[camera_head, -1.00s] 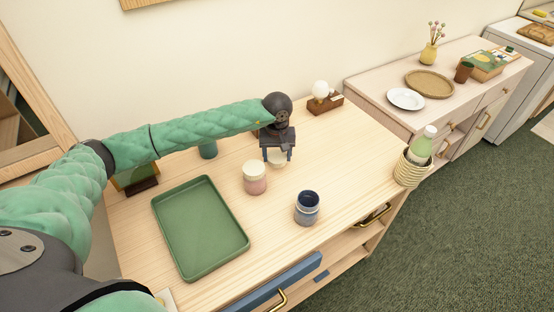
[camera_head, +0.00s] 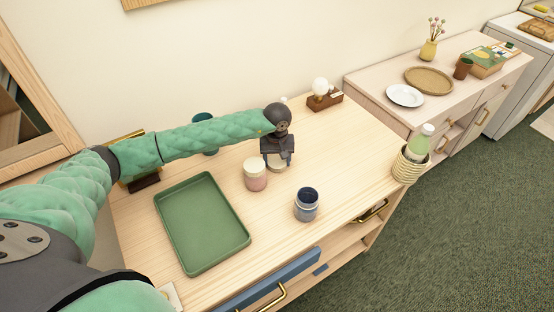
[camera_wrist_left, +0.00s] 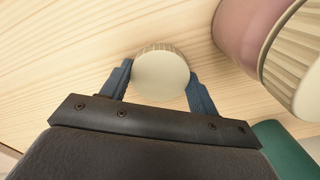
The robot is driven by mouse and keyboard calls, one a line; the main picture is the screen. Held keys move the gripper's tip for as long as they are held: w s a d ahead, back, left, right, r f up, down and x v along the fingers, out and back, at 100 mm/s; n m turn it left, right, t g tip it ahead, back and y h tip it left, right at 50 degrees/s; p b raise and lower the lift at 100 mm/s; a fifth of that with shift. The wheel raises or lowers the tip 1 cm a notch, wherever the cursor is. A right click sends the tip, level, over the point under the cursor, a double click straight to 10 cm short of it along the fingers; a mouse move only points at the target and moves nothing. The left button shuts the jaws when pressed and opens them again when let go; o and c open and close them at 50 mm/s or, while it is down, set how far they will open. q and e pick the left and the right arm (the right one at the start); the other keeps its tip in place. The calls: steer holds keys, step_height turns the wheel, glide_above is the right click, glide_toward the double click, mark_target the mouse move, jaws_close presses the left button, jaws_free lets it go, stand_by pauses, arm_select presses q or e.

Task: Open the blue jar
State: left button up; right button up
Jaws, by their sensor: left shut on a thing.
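The blue jar (camera_head: 306,206) stands upright on the wooden table, right of the green tray. Its top is open and shows a dark blue inside. My left gripper (camera_head: 277,158) is behind the blue jar and shut on a round cream lid (camera_head: 277,166). In the left wrist view, the lid (camera_wrist_left: 161,78) sits between the two blue fingers of my left gripper (camera_wrist_left: 160,74), over or at the tabletop. Whether the lid touches the table I cannot tell. My right gripper is not in view.
A pink jar with a cream lid (camera_head: 255,176) stands close left of the held lid; it is large in the wrist view (camera_wrist_left: 244,28). A green tray (camera_head: 203,267) lies at left. A lamp (camera_head: 321,95) stands behind. The table right of the gripper is clear.

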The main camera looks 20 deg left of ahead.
mark_target(277, 161)
arm_select(q)
steer(key=shift+f, duration=0.1)
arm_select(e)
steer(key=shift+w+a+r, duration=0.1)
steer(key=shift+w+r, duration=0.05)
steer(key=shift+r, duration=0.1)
arm_select(q)
steer(key=o, duration=1.1)
steer(key=shift+r, duration=0.2)
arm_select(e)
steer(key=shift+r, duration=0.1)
arm_select(q)
steer(key=shift+r, duration=0.3)
steer(key=shift+r+b, duration=0.2)
steer(key=shift+b, duration=0.1)
steer(key=shift+r+b, duration=2.3)
steer(key=shift+r, duration=3.1)
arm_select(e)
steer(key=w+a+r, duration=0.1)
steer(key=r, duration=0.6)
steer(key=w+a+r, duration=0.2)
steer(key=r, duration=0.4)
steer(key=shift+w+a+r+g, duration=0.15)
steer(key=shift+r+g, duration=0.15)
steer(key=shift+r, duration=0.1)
